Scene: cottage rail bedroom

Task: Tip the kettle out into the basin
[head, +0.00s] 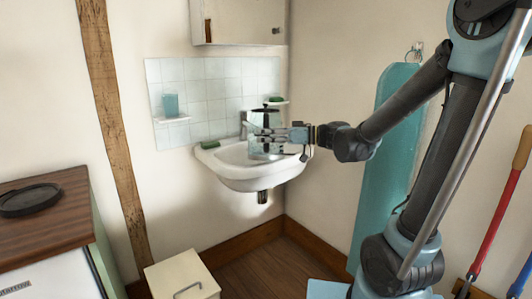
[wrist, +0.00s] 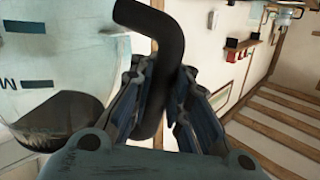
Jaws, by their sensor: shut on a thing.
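The kettle (head: 264,136) is a clear vessel with a dark lid and a dark handle. In the head view it is over the white wall basin (head: 240,178), about upright; I cannot tell whether it touches the rim. My gripper (head: 290,134) reaches in from the right at the kettle's handle side. In the wrist view my gripper (wrist: 160,85) is shut on the black kettle handle (wrist: 158,30). The clear kettle body (wrist: 75,75) fills the left of that view, with dark matter low in it. The basin's inside is mostly hidden behind the kettle.
A tiled splashback and tap (head: 243,124) are behind the basin. A cup (head: 171,104) stands on a small shelf at left. A teal board (head: 385,150) hangs at right. A cream box (head: 181,277) is below left.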

